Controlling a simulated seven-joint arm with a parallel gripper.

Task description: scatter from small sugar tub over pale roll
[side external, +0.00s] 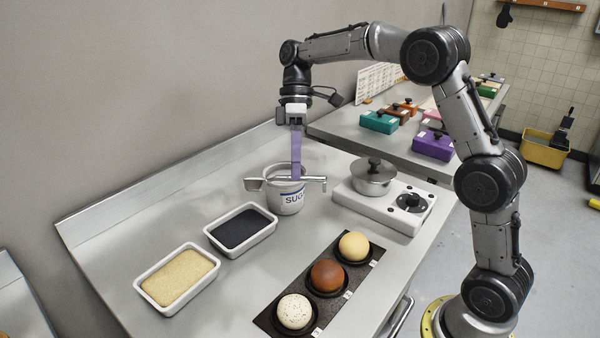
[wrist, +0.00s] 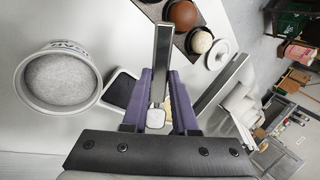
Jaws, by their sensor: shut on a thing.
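My gripper (side external: 296,178) points down with its purple fingers shut on a grey metal tool. The tool (side external: 318,179) lies level, with a wider end at left, and crosses in front of the sugar tub's rim in the side view. Its bar (wrist: 162,60) shows between the fingers in the wrist view; whether it carries sugar cannot be told. The round sugar tub (side external: 287,203) stands upright; the wrist view shows pale grains inside the tub (wrist: 62,78). The pale yellow roll (side external: 354,246) sits at the far end of a dark board, beyond a brown roll (side external: 327,275).
A white speckled roll (side external: 295,311) sits at the board's near end. A tray of black grains (side external: 241,246) and a tray of yellowish grains (side external: 160,305) stand left. A lidded pot (side external: 372,182) sits on a white burner (side external: 425,196). Bare counter separates tub and board.

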